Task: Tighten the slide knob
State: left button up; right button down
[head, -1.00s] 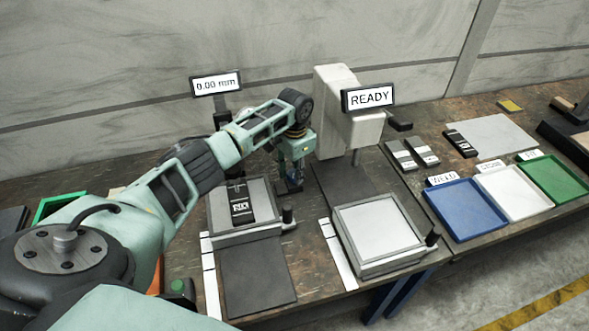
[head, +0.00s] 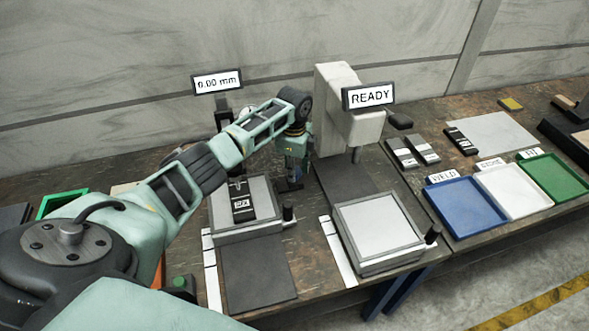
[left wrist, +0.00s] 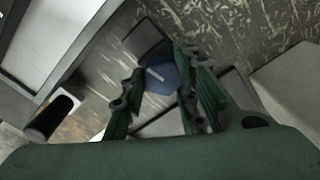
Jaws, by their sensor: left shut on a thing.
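A blue knob (left wrist: 163,76) with a pale line across its face shows in the left wrist view, between the two dark green fingers of my left gripper (left wrist: 162,98). The gripper is shut on the knob. In the head view my left gripper (head: 290,178) points down behind the right back corner of the left fixture (head: 262,226), and the knob cannot be made out there. A black slide (head: 243,204) with a white label lies on that fixture. The display (head: 217,84) behind it reads 0.00 mm. My right gripper is not in view.
A pale press-like stand (head: 340,95) with a READY sign (head: 369,97) stands close to the right of my gripper. A second fixture (head: 415,252) is in front of it. Blue (head: 466,238), white (head: 507,225) and green (head: 560,200) trays stand at the right.

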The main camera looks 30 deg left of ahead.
pick_arm(q)
jog(key=m, duration=0.3)
jog(key=shift+s+f+m, duration=0.2)
jog(key=shift+f+m, duration=0.05)
jog(key=shift+m, duration=0.05)
jog(key=shift+m+b, duration=0.4)
jog(key=shift+m, duration=1.1)
jog(key=shift+a, duration=0.1)
jog(key=o, duration=1)
jog(key=shift+s+a+r, duration=0.1)
jog(key=shift+s, duration=0.05)
jog(key=shift+r, duration=0.1)
